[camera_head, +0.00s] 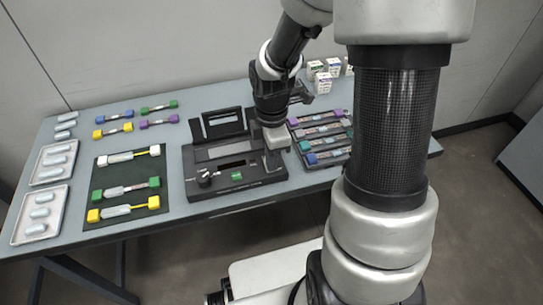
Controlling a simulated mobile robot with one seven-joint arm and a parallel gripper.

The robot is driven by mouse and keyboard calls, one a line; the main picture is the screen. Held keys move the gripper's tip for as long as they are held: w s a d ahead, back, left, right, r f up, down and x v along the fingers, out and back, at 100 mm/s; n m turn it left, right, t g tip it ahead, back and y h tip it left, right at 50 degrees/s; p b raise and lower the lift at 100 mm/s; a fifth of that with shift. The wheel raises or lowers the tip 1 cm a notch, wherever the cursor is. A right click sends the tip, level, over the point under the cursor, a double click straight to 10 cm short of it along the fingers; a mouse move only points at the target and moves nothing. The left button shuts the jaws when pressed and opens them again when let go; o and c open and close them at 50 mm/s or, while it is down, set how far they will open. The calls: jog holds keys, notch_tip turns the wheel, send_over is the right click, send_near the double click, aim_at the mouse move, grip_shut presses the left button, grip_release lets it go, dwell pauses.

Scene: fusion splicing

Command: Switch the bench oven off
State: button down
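A black bench device (240,185) stands at the middle of the table. It has a raised frame at its back, a grey top panel, a dark slot, a small green display and a round knob-like part at its front left. I cannot tell for sure whether this is the bench oven, and no label or switch is readable. My gripper (276,143) points down over the device's right end. Its fingertips are small and partly hidden, so I cannot tell whether they touch the device or how far apart they are.
A dark mat (127,205) with capped tubes lies left of the device. White trays (25,240) hold pale capsules at the far left. A rack (318,143) of coloured-cap tubes is close on the right. Small boxes (322,82) stand at the back right. My arm hides the table's right part.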

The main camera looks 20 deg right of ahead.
jog(key=shift+s+f, duration=0.35)
jog(key=shift+f, duration=0.1)
jog(key=shift+w, duration=0.1)
jog(key=shift+w+r, duration=0.2)
jog(key=shift+w, duration=0.5)
jog(key=shift+w+r+p, duration=0.15)
jog(key=shift+r+p, duration=0.45)
jog(key=shift+p, duration=0.2)
notch_tip(320, 180, up, 13)
jog(key=s+p, duration=0.1)
jog(key=p, duration=0.4)
jog(key=shift+r, duration=0.2)
jog(key=shift+s, duration=0.15)
